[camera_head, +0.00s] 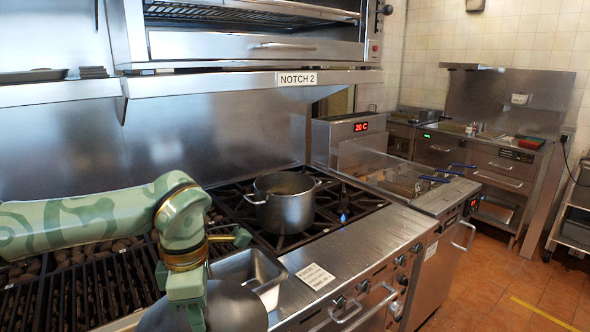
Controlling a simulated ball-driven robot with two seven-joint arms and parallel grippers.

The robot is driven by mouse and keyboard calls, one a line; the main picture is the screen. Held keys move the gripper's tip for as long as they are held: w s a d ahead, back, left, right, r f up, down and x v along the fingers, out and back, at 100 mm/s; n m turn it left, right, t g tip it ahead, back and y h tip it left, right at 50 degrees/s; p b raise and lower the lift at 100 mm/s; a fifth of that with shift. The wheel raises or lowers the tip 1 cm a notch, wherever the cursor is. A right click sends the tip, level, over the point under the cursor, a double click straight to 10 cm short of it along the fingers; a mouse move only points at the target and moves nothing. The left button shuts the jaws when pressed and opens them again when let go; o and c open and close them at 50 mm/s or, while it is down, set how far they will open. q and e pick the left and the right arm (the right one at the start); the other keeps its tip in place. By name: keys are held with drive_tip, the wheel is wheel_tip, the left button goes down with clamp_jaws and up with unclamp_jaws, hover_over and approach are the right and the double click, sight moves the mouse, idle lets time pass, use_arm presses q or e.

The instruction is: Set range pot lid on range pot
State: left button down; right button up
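The range pot (284,208) is a steel pot with two side handles. It stands upright and uncovered on the range burner grate. My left arm comes in from the left and bends down at the wrist, and my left gripper (189,312) points down at the bottom edge, left of and nearer than the pot. A smooth dark grey round thing (236,308) shows behind and beside the gripper, cut off by the picture edge. It may be the range pot lid. The fingertips are not clear, so I cannot tell whether they grip it. My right gripper is not in view.
A steel pan (252,271) sits between the arm and the range front. A char grill (75,290) lies under my arm. A small blue flame (343,217) burns right of the pot. A fryer (395,180) stands further right. A shelf (250,80) hangs above.

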use_arm(q)
drive_tip(key=shift+s+m, duration=0.25)
drive_tip(key=shift+m, duration=0.65)
drive_tip(key=m, duration=0.4)
drive_tip(key=shift+s+f, duration=0.25)
drive_tip(key=shift+s, duration=0.05)
drive_tip(key=s+m, duration=0.1)
drive_tip(key=m, duration=0.3)
drive_tip(key=s+a+m, duration=0.1)
drive_tip(key=m, duration=0.3)
drive_tip(key=s+a+f+m, duration=0.1)
drive_tip(key=m, duration=0.3)
drive_tip(key=shift+s, duration=0.35)
drive_tip(key=s+m, duration=0.1)
drive_tip(key=a+m, duration=0.1)
drive_tip(key=s+a+m, duration=0.1)
drive_tip(key=shift+s+a+f, duration=0.15)
drive_tip(key=shift+s+f, duration=0.1)
drive_tip(key=shift+s, duration=0.1)
drive_tip(key=shift+a, duration=0.35)
drive_tip(key=shift+d, duration=0.15)
